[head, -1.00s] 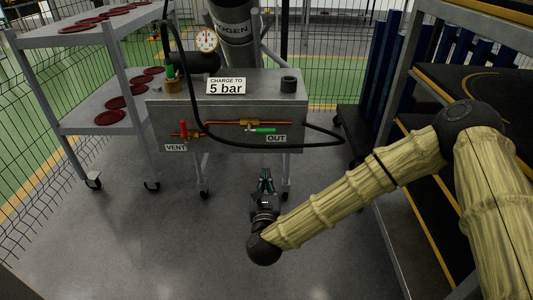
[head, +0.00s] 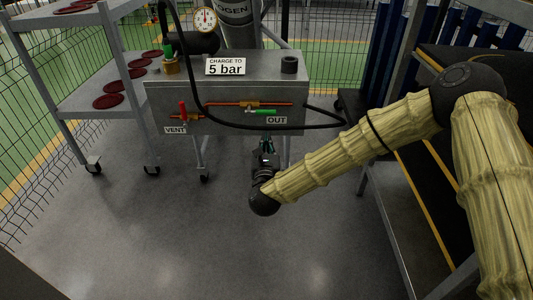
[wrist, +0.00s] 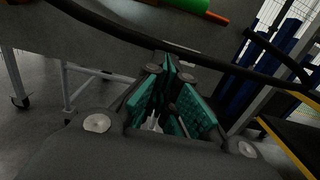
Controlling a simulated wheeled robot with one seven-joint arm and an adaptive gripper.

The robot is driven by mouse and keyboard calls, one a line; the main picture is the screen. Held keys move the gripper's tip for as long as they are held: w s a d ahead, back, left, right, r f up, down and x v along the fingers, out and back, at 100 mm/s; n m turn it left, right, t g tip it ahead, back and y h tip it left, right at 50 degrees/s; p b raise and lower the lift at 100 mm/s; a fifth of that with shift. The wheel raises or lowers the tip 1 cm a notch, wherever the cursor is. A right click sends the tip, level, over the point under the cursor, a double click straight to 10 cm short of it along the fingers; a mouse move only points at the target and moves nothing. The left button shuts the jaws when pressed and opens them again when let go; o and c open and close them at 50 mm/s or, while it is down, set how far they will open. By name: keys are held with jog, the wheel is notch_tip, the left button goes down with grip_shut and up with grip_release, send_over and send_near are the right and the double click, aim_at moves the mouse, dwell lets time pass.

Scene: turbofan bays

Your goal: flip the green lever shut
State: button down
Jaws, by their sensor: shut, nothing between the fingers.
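The green lever (head: 262,111) sits on the orange pipe (head: 225,103) on the front of the grey cart box, just above the OUT label (head: 277,120). The lever lies roughly along the pipe, pointing right. It also shows at the top of the wrist view (wrist: 190,5), partly cut off. My gripper (head: 267,143) is below the lever, near the box's lower edge, and apart from the lever. In the wrist view its teal-padded fingers (wrist: 172,92) are together, with nothing between them.
A black hose (head: 235,121) loops across the box front, and crosses above my fingers in the wrist view. A red lever (head: 183,111) stands by the VENT label (head: 175,130). A shelf with dark red discs (head: 107,101) is left, dark steps right. The floor below is clear.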

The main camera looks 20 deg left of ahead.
aim_at(266, 112)
jog(key=shift+w+a+r+b, duration=0.15)
jog(key=shift+w+r, duration=0.25)
jog(key=shift+r, duration=0.25)
jog(key=shift+w+a+r+b, duration=0.1)
jog(key=shift+w+r, duration=0.35)
jog(key=shift+r, duration=0.25)
jog(key=shift+w+a+r+b, duration=0.15)
jog(key=shift+w+r, duration=0.25)
jog(key=shift+r, duration=0.25)
jog(key=shift+w+d, duration=0.1)
jog(key=shift+r+n+p, duration=0.25)
jog(key=shift+n+p, duration=0.1)
jog(key=shift+n, duration=0.15)
